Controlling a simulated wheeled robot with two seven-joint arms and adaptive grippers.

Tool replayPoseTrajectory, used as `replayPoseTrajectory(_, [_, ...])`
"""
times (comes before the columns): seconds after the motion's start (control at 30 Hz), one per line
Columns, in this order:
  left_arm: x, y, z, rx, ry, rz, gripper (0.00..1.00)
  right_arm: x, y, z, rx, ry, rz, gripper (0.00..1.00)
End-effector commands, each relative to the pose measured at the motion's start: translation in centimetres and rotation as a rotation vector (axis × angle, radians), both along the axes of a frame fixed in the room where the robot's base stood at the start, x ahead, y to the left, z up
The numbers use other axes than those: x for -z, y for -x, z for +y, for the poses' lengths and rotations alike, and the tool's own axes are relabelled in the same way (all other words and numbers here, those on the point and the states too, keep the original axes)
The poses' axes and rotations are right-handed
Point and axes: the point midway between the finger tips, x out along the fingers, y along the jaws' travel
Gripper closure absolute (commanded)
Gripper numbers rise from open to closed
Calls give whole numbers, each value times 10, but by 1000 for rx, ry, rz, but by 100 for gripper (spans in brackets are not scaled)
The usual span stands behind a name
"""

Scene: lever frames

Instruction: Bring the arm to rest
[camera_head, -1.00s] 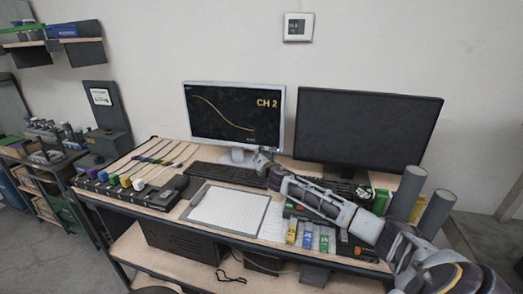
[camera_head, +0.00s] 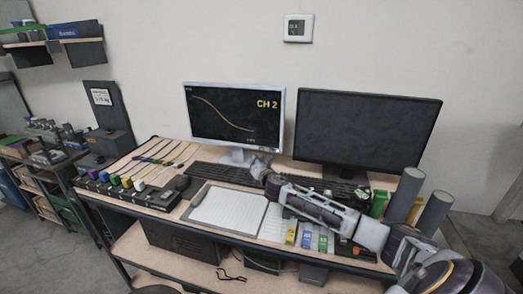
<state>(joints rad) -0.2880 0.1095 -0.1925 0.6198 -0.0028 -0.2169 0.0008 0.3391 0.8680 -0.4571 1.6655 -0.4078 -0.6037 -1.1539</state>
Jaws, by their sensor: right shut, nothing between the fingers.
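My right arm comes in from the lower right and reaches left across the desk. My left gripper does not show.
The desk (camera_head: 160,212) holds a lit monitor (camera_head: 235,112) reading CH 2, a dark monitor (camera_head: 366,130), a keyboard (camera_head: 215,176) and a clipboard (camera_head: 228,210). A black box with coloured plugs (camera_head: 130,192) is at left. Coloured lever blocks (camera_head: 307,238) lie below my arm. Grey cylinders (camera_head: 405,195) stand at right.

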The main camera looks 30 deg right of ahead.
Motion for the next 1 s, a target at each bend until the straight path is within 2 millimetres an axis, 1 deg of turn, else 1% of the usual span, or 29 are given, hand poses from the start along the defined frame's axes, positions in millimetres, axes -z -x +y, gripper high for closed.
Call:
replayPoseTrajectory(0.77, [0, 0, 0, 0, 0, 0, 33, -1, 0, 0, -1, 0, -1, 100])
replayPoseTrajectory(1.0, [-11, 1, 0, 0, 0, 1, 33, -11, 0, 0, -1, 0, -1, 100])
